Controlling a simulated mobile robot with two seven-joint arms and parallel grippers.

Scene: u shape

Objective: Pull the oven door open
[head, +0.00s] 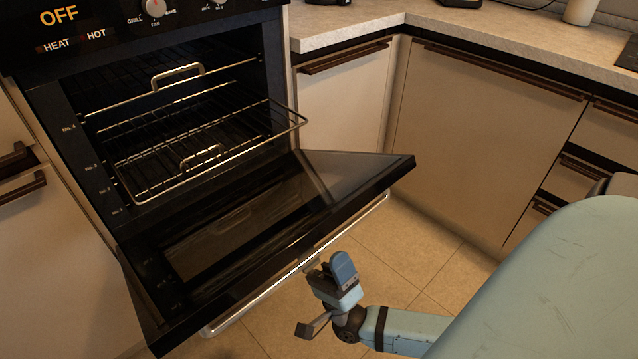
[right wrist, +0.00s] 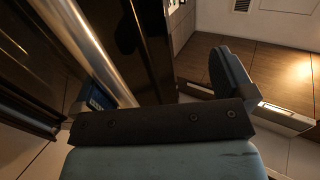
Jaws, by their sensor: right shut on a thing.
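The oven door (head: 235,235) is hinged down and stands well open, sloping out from the black oven (head: 180,60). Its silver handle bar (head: 365,215) runs along the outer side of the door's top edge. My right gripper (head: 326,270) is at the handle, near the middle of its length, and is shut on it. The door and my fingers hide part of the grip. In the right wrist view the handle (right wrist: 92,45) runs down between the fingers of my right gripper (right wrist: 160,88). My left gripper is not in view.
Wire racks (head: 200,150) sit inside the oven, the lower one sticking out above the door. Cream cabinets (head: 480,130) with brown handles line the corner to the right, under a pale worktop (head: 350,20). Tiled floor (head: 400,250) is clear beside the door.

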